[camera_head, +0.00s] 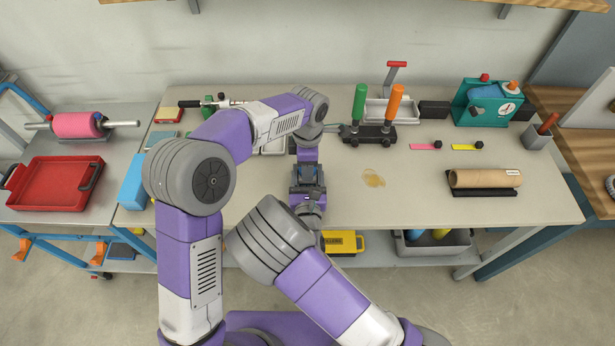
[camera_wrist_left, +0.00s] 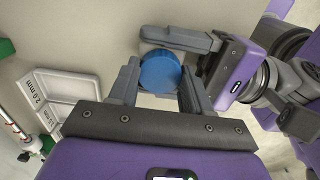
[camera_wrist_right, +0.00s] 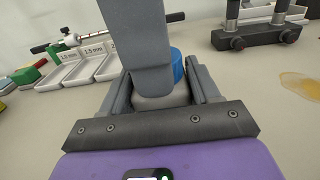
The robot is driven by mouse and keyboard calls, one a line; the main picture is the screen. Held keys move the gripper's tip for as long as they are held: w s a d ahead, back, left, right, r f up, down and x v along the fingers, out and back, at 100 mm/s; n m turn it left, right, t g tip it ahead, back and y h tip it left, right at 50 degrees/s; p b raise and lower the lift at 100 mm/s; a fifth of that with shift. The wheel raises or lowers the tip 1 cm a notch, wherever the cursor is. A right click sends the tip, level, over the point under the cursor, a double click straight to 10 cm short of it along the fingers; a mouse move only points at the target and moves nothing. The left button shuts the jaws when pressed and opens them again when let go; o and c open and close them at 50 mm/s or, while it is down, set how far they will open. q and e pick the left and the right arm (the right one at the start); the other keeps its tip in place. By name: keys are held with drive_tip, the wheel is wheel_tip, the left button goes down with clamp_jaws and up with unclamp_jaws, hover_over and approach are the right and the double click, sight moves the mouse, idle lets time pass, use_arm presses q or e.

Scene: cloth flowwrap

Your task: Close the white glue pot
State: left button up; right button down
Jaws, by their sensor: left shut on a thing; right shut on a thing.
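The white glue pot (camera_wrist_right: 160,97) stands between the fingers of my right gripper (camera_wrist_right: 163,80), which is shut on its body. The blue cap (camera_wrist_left: 160,72) is at the top of the pot, and my left gripper (camera_wrist_left: 158,76) is shut on it from above. The cap also shows in the right wrist view (camera_wrist_right: 178,66), partly behind a finger of my left gripper. That finger hides much of the seam, so I cannot tell how tightly the cap sits. In the head view my arms hide pot and cap.
A yellowish puddle (camera_head: 373,178) lies on the table right of my grippers. A black stand with green and orange handles (camera_head: 368,134) is behind it. White trays (camera_wrist_right: 88,67) stand at the left. A cardboard roll (camera_head: 485,178) lies at the right. The front right of the table is clear.

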use_arm(q)
drive_tip(key=shift+c, duration=0.5)
drive_tip(key=m, duration=0.3)
drive_tip(key=o, duration=1.2)
drive_tip(key=shift+r, duration=0.15)
drive_tip(key=shift+r, duration=2.15)
